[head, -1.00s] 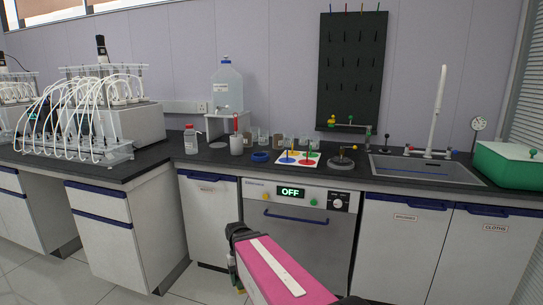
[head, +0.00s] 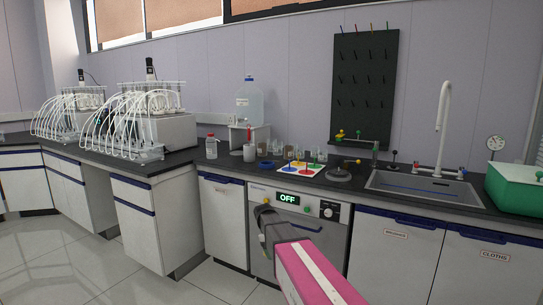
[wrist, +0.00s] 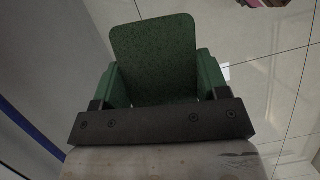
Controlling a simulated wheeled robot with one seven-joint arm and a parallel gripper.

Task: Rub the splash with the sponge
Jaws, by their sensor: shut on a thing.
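My gripper (wrist: 158,88) is shut on a green, dark-speckled sponge (wrist: 153,45) in the wrist view, with a green finger on each side. The sponge's flat face sticks out past the fingers, over pale floor tiles and beside a grey surface. In the head view my gripper (head: 266,238) hangs in front of the cabinets, below the level of the worktop. The sponge cannot be made out there. I cannot make out a splash in either view.
The dark worktop (head: 185,158) carries tubed reactors (head: 120,128) at left, a water jug (head: 249,95), a small mat with coloured pieces (head: 301,169), a sink (head: 420,187) and a green box (head: 514,188). An appliance reading OFF (head: 288,198) stands below. The tiled floor (head: 110,262) at left is clear.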

